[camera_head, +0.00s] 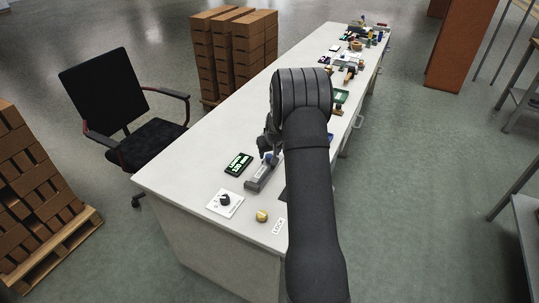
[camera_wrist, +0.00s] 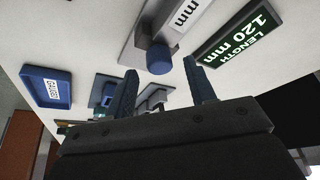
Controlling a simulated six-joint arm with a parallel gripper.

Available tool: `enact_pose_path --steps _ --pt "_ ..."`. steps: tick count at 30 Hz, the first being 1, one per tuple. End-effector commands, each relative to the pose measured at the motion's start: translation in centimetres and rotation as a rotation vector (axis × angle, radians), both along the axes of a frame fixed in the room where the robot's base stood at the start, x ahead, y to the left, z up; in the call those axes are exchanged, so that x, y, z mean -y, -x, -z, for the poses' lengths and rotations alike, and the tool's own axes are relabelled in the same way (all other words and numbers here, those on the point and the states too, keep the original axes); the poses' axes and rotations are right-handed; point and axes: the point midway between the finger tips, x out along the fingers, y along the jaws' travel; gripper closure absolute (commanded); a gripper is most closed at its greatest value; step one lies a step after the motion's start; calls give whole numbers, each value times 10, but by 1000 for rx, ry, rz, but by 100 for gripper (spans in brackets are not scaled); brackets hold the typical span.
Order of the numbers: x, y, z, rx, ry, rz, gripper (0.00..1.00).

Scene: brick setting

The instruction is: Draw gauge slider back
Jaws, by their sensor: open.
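The gauge (camera_head: 262,176) is a grey rail on the white bench. In the wrist view its grey body (camera_wrist: 150,30) carries a white label ending in "mm". The slider's round blue knob (camera_wrist: 158,60) stands out from the rail. My gripper (camera_wrist: 160,67) is open, its fingertips to either side of the knob's near end, with gaps visible on both sides. In the head view my gripper (camera_head: 267,143) is over the gauge's far end and partly hidden by my arm. The display (camera_wrist: 240,33) reads LENGTH 120 mm; it also shows in the head view (camera_head: 239,164).
A white dial plate (camera_head: 225,203), a brass knob (camera_head: 262,216) and a LOCK label (camera_head: 279,226) lie near the bench's front end. A blue tray (camera_wrist: 46,88) is left in the wrist view. An office chair (camera_head: 135,120) stands left of the bench.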

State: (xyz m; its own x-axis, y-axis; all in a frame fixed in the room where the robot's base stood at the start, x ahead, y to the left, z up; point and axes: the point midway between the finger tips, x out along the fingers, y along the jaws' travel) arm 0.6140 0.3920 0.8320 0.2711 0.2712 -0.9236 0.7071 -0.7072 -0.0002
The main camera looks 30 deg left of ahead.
Motion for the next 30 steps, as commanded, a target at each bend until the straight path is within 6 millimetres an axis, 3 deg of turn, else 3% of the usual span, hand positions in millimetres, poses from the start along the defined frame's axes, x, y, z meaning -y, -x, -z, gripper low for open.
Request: enact_pose_path --steps 6,14,22,26,30 --pt "-4 -3 13 -1 0 0 50" --pt "-4 -4 14 -1 1 0 50" --pt "-4 -4 14 -1 1 0 99" --pt "-4 -4 14 -1 1 0 100" --pt "-4 -17 14 1 -1 0 100"
